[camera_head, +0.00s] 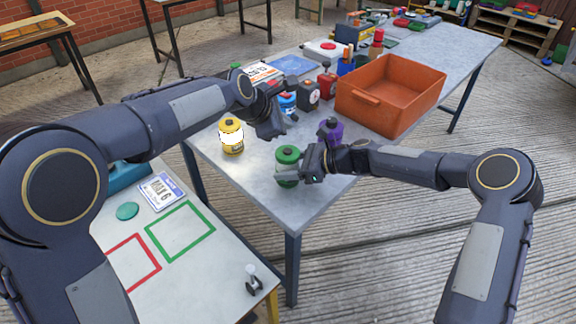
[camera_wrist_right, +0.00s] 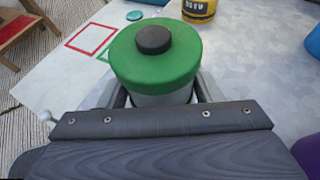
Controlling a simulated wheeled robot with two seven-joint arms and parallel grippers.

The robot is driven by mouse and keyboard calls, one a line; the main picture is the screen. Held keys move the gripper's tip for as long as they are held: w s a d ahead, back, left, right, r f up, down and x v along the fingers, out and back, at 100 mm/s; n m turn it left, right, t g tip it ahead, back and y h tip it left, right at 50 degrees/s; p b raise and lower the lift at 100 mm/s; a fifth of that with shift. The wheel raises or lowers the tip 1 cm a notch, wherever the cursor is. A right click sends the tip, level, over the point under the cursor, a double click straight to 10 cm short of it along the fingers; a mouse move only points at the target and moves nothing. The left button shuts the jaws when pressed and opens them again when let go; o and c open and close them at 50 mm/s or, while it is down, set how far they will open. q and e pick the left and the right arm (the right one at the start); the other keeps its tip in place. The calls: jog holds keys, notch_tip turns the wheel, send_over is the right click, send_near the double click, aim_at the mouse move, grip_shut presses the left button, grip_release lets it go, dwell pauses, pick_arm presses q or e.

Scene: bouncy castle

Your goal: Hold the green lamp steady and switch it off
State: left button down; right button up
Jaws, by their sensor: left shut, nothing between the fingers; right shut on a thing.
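The green lamp (camera_head: 288,155) stands upright near the front corner of the metal table. Its green cap with a dark round button (camera_wrist_right: 153,40) fills the upper middle of the right wrist view. The body below the cap looks pale grey there, with no clear glow. My right gripper (camera_head: 291,177) is shut around the lamp's body, below the cap; its fingers are on both sides in the wrist view. My left gripper (camera_head: 270,132) is shut and empty, above the table behind and left of the green lamp, apart from it.
A yellow lamp (camera_head: 231,137), glowing bright, stands to the left; a purple lamp (camera_head: 324,128) stands right behind my right gripper. A blue lamp (camera_head: 288,101) and an orange crate (camera_head: 378,101) are farther back. A lower white table (camera_head: 190,255) with red and green outlines is at front left.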

pick_arm(q)
jog(key=shift+r, duration=0.1)
pick_arm(e)
jog(key=o, duration=1.3)
